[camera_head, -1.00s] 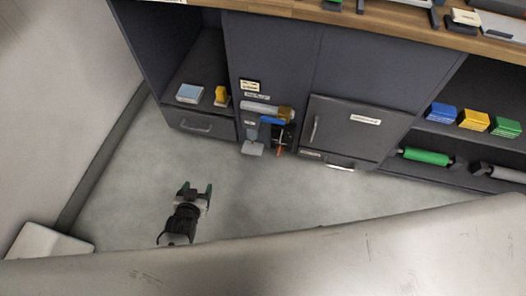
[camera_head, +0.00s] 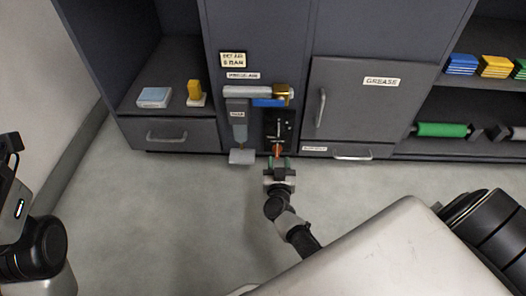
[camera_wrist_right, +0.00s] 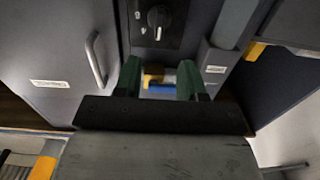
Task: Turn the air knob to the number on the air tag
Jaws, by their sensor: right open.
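The air tag (camera_head: 233,59) is a small pale label on the dark cabinet front; its print is too blurred to read surely, perhaps "5 BAR". The air knob (camera_wrist_right: 158,15) is a round black dial with a light mark, on a dark panel at the top of the right wrist view. In the head view the panel (camera_head: 287,126) is below a brass fitting (camera_head: 283,91). My right gripper (camera_head: 279,172) is open and empty, just below the panel. Its green-padded fingers are apart in the wrist view (camera_wrist_right: 159,80), with the knob beyond them. My left gripper is out of view.
A grease door (camera_head: 365,108) with a handle is right of the panel. A grey cylinder (camera_head: 238,121) hangs to its left, and a blue part (camera_head: 268,102) lies under the brass fitting. Shelves with boxes stand at both sides. The floor below is clear.

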